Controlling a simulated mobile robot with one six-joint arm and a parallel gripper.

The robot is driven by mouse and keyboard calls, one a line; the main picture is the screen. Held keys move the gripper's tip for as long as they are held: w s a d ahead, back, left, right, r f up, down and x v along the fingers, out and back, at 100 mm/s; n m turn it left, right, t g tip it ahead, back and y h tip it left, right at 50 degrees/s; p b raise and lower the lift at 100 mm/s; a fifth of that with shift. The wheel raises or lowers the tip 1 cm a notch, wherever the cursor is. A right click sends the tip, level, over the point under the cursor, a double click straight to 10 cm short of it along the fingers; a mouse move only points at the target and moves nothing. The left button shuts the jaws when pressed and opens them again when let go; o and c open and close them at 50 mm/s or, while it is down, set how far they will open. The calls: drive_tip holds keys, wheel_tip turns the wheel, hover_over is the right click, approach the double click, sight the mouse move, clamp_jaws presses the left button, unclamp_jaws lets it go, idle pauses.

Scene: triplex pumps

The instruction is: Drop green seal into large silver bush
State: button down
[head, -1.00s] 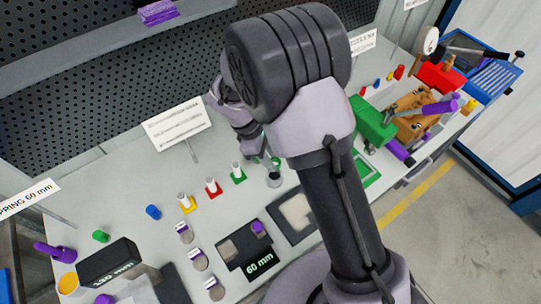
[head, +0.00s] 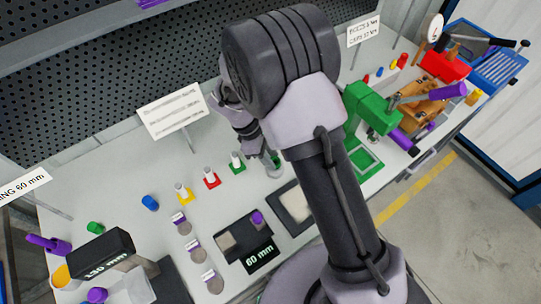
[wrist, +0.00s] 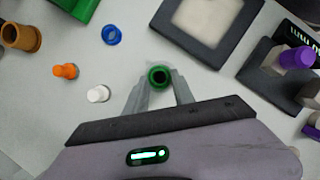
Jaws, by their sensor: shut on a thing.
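In the wrist view, the green seal (wrist: 158,69), a short ring with a dark hole, is between the fingertips of my gripper (wrist: 160,84), which is shut on it. In the head view, my gripper (head: 269,157) points down beside my arm and partly hides the held seal. A silver cylinder, apparently the large silver bush (head: 274,170), stands on the table right under the fingertips. In the wrist view the seal and fingers cover most of it. I cannot tell whether the seal touches the bush or is above it.
Small yellow (head: 184,197), red (head: 211,182) and green (head: 237,167) bases with silver pieces stand left of the gripper. A green press (head: 371,108) stands to the right. The wrist view shows a blue ring (wrist: 112,35), an orange piece (wrist: 66,71) and a white piece (wrist: 98,94) nearby.

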drive_tip(key=shift+p, duration=0.35)
idle(0.4)
drive_tip(key=c, duration=1)
unclamp_jaws()
drive_tip(key=shift+o, duration=0.2)
drive_tip(key=p+v, duration=0.5)
drive_tip(key=v, duration=1.2)
drive_tip(key=shift+r, duration=0.2)
